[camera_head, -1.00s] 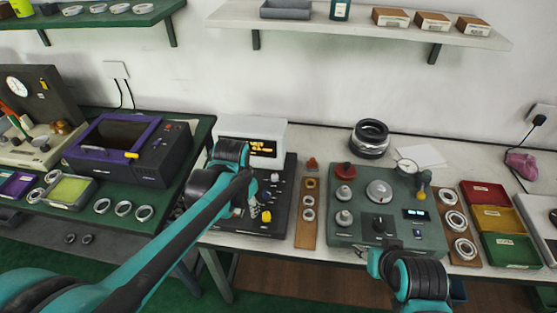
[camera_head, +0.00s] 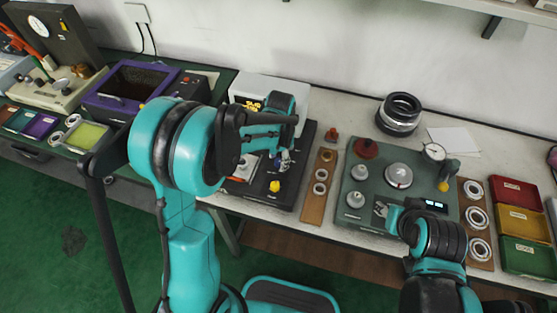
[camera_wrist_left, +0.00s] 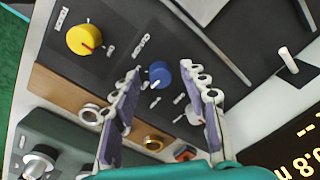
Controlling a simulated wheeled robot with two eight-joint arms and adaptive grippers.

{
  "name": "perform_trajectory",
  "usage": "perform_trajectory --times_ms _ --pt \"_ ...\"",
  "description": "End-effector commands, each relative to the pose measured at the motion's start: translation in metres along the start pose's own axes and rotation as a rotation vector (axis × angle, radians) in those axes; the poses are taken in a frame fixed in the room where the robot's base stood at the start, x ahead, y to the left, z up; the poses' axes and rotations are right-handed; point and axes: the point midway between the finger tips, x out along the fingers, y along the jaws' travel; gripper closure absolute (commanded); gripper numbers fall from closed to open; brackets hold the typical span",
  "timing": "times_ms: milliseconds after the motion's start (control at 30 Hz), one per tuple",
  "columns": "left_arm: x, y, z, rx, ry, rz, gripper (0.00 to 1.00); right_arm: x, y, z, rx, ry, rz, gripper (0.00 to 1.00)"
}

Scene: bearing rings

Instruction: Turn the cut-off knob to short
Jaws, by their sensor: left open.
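The black control panel (camera_head: 262,195) carries a yellow knob (camera_head: 274,186), which also shows in the left wrist view (camera_wrist_left: 84,39) with a red pointer mark. A blue knob (camera_wrist_left: 160,74) and a pale knob (camera_wrist_left: 193,113) sit beyond it.
A white display box (camera_head: 268,92) stands behind the panel. A wooden strip with rings (camera_head: 316,195) lies to its right, then the green unit (camera_head: 350,190) with knobs and a dial gauge. Red, yellow and green trays (camera_head: 515,192) are at far right. A purple-framed machine (camera_head: 130,90) stands left.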

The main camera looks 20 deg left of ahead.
Motion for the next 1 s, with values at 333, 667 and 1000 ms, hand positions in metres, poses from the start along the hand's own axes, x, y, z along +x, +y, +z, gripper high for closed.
perform_trajectory --times_ms 333,667,1000 --pt "0.0023 -0.0001 0.0001 -0.001 0.000 0.000 0.69 0.0003 0.0000 0.0001 0.000 0.000 0.000 0.60" --pt "0.0022 0.0000 0.0001 -0.003 0.000 0.000 1.00 0.0003 0.0000 0.0001 0.000 0.000 0.000 0.60" --pt "0.0023 0.0001 -0.0001 -0.118 -0.004 0.000 1.00 0.0007 0.0000 0.0004 0.000 0.000 0.000 0.60"
